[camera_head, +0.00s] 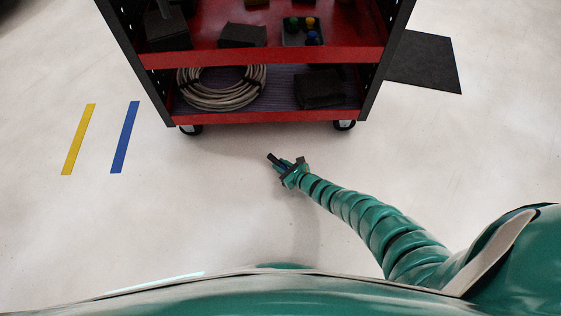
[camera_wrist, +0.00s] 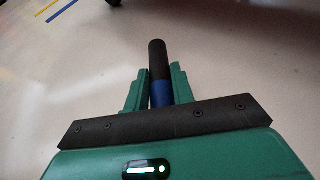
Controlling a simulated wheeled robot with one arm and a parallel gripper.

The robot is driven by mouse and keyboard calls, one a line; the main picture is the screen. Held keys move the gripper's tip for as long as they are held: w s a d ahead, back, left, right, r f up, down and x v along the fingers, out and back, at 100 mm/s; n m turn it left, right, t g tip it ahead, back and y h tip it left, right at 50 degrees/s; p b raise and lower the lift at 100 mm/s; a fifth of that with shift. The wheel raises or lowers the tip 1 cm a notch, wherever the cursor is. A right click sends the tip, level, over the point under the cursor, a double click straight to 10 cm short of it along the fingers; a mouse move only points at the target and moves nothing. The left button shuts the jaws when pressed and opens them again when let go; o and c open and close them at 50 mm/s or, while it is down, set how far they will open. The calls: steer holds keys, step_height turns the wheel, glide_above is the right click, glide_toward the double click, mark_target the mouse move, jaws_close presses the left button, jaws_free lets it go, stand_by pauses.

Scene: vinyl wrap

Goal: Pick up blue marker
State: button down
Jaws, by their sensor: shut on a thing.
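The blue marker (camera_wrist: 163,91) is between the two green fingers of my gripper (camera_wrist: 159,85) in the wrist view. It has a black upper part and a blue band lower down, and its lower end is hidden behind the dark plate of the gripper. The fingers are shut on it. In the head view my gripper (camera_head: 287,170) is in front of the cart, with the marker's dark end (camera_head: 273,159) sticking out toward the upper left. The marker appears held above the pale floor.
A red and black cart (camera_head: 262,117) on casters stands just beyond my gripper. Its shelves hold a coiled hose (camera_head: 222,88), dark boxes and a tray of coloured round items. Yellow (camera_head: 78,139) and blue (camera_head: 125,137) floor strips lie left. A dark mat (camera_head: 427,62) lies right. Open floor surrounds the gripper.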

mark_target(285, 167)
steer(key=s+r+p, duration=0.1)
steer(key=r+p, duration=0.1)
steer(key=s+d+r+p, duration=0.1)
steer(key=p, duration=0.1)
steer(key=s+r+p, duration=0.1)
steer(key=r+p, duration=0.1)
steer(key=shift+s+d+r, duration=0.15)
steer(key=shift+s+r, duration=0.1)
steer(key=shift+r, duration=0.05)
steer(key=s+d+r+p, duration=0.2)
steer(key=s+p, duration=0.5)
steer(key=s, duration=0.1)
steer(key=shift+s+d+r+p, duration=0.2)
steer(key=shift+d+r+p, duration=0.1)
steer(key=shift+r, duration=0.05)
